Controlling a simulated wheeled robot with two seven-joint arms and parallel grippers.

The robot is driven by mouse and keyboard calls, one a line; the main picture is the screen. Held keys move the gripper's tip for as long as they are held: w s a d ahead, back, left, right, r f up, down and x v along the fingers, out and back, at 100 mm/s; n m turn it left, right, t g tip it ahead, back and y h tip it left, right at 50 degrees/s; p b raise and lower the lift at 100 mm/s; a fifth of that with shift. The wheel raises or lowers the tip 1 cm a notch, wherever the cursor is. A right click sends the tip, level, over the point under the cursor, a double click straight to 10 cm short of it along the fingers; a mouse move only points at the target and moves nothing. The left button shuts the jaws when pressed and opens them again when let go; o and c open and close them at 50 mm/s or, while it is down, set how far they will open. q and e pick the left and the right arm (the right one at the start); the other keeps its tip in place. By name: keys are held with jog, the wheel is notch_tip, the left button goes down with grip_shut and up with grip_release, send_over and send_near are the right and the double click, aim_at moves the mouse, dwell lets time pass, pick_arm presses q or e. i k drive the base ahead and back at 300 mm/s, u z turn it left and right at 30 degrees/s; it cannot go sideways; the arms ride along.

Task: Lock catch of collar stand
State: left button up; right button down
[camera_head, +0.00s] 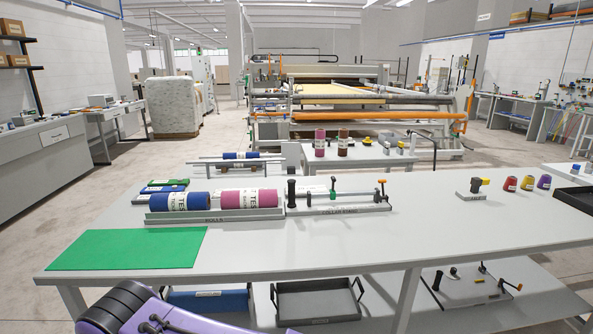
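The collar stand (350,208) lies on the white table, right of the rolls tray. It is a grey base plate with a printed label along its front. A thin horizontal rod runs above it. A purple and black link of my arm shows at the bottom left; neither gripper is in view.
The rolls tray (215,216) holds a blue roll (182,201) and a pink roll (247,198). A green mat (128,248) lies front left. A small grey block (472,190) and coloured spools (527,183) stand at the right. The table front and centre are clear.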

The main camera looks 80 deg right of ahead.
aim_at(381, 180)
jog(key=u, duration=0.2)
jog(key=k, duration=1.5)
jog(key=z, duration=2.05)
